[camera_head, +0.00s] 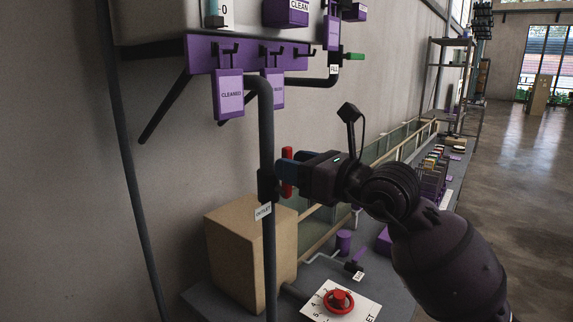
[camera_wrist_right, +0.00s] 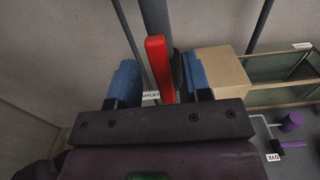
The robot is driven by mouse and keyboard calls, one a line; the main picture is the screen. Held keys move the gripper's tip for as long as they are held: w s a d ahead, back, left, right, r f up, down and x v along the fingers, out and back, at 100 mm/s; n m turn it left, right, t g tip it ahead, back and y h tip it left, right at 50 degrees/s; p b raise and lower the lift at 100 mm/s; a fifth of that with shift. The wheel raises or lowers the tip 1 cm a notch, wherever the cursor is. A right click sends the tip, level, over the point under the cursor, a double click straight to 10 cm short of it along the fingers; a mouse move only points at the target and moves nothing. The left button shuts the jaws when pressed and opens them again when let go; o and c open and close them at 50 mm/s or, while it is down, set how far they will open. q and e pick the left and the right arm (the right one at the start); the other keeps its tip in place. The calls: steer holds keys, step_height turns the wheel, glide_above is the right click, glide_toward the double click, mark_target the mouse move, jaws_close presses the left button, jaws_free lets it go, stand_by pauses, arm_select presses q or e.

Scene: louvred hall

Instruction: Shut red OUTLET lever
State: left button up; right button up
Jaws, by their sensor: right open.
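The red OUTLET lever (camera_head: 288,172) stands upright on a dark vertical pipe (camera_head: 267,130), above a white OUTLET label (camera_head: 263,211). My right gripper (camera_head: 283,170) is at the lever, coming in from the right. In the right wrist view the lever (camera_wrist_right: 160,68) rises between the two blue fingers of my right gripper (camera_wrist_right: 160,85). The fingers are spread, with gaps on both sides of the lever, the right one narrower. I cannot tell whether either finger touches it. The lever's lower end is hidden behind the gripper body. My left gripper is not in view.
A cardboard box (camera_head: 240,250) stands behind the pipe on the grey bench. Below is a red round knob (camera_head: 339,300) on a white dial plate. A green lever (camera_head: 354,57) sits on the FILL pipe above. Purple tags (camera_head: 229,95) hang from a purple rack at upper left.

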steer(key=shift+x, duration=0.85)
jaws_close()
stand_by(1.2)
